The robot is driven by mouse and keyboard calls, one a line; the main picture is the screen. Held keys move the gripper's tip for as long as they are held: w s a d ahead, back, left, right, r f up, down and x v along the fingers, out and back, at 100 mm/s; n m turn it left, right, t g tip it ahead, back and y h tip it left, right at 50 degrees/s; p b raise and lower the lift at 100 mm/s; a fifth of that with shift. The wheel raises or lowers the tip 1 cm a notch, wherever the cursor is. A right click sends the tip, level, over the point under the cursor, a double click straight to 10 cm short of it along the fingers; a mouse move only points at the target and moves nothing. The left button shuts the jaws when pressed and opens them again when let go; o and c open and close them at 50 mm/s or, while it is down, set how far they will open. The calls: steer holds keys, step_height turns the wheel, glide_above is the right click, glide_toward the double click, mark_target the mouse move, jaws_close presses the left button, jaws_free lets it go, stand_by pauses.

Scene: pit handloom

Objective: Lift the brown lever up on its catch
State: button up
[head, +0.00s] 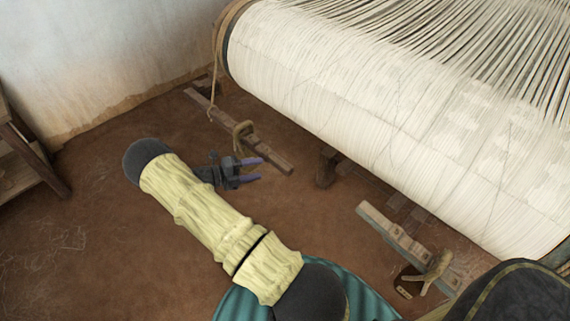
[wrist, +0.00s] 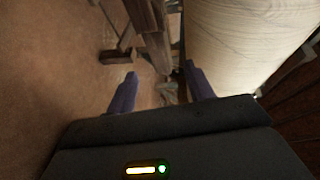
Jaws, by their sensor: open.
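A long brown wooden bar (head: 265,150), which looks like the lever, lies low beside the left end of the cloth roll. A cord runs down to its far end, and a tan looped piece (head: 243,130) stands at its middle; I cannot tell whether that is the catch. My gripper (head: 260,170) is open, its purple fingers pointing right, close to the bar's near end in the picture. In the wrist view the fingers (wrist: 160,72) are apart with nothing gripped. Wooden parts (wrist: 150,45) show beyond them; which part is the lever is unclear there.
The large white cloth roll (head: 400,120) fills the upper right and also shows in the wrist view (wrist: 245,40). A second wooden bar (head: 395,230) with a forked peg (head: 432,270) lies at lower right. A wooden stand (head: 25,150) is at left. The earth floor (head: 100,220) is open at left.

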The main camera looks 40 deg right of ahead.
mark_target(285, 163)
steer(key=x, duration=1.1)
steer(key=shift+d+f+b, duration=0.1)
steer(key=shift+d+b, duration=0.05)
steer(key=shift+b, duration=0.2)
